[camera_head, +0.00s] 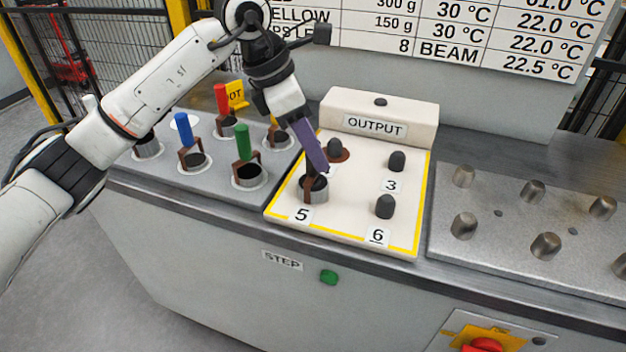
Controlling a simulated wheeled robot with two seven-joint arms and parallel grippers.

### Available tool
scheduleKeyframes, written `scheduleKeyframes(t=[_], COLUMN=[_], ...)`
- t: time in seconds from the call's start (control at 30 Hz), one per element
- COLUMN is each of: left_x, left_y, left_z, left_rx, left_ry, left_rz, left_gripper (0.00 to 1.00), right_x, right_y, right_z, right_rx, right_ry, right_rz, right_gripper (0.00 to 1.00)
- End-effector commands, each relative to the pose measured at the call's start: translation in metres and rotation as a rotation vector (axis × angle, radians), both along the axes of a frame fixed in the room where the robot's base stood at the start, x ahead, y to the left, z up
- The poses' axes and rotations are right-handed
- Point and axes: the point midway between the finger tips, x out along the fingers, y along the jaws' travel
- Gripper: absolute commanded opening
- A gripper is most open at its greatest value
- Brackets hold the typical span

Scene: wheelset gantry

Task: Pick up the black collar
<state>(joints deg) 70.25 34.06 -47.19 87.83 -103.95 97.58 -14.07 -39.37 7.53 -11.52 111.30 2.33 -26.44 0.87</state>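My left gripper (322,170) reaches down over the OUTPUT board, its purple fingers seen edge-on at post 5. A short grey collar (319,195) with a dark top and a brown bracket is around post 5, just below the fingertips. I cannot tell whether the fingers touch it or how far apart they are. No handle colour shows on this collar, so I cannot tell whether it is the black one. Another collar (279,140) stands at the right back of the left plate, its upper part hidden by my gripper. My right gripper is not in view.
The left plate (215,188) holds several collars, with blue (183,129), red (221,98) and green (242,141) handles. On the OUTPUT board (352,210), posts 3 (397,161) and 6 (385,206) are bare. A right plate (500,220) carries bare metal posts.

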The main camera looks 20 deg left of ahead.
Motion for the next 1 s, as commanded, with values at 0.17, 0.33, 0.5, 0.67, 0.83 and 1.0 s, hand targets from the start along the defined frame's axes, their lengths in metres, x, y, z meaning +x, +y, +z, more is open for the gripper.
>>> scheduleKeyframes(t=[0.17,0.33,0.5,0.67,0.83,1.0], left_x=[0.0000,-0.0001,-0.0001,-0.0001,-0.0001,-0.0001], left_y=[0.0001,0.0001,0.0001,0.0001,0.0002,0.0002], left_z=[0.0004,0.0005,0.0006,0.0007,0.0008,0.0009], left_rx=[0.000,0.000,0.000,0.000,0.000,0.000], left_ry=[0.000,0.000,0.000,0.000,0.000,0.000], left_rz=[0.000,0.000,0.000,0.000,0.000,0.000], left_gripper=[0.04,0.00,0.00,0.00,0.00,0.00], right_x=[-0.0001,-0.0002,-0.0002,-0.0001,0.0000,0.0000], right_y=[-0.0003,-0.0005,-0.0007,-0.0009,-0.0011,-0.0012], right_z=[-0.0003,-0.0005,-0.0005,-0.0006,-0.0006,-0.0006], right_rx=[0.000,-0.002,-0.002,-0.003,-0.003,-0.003], right_ry=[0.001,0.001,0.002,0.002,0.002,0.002], right_rz=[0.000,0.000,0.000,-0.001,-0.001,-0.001], right_gripper=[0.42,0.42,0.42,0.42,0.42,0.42])
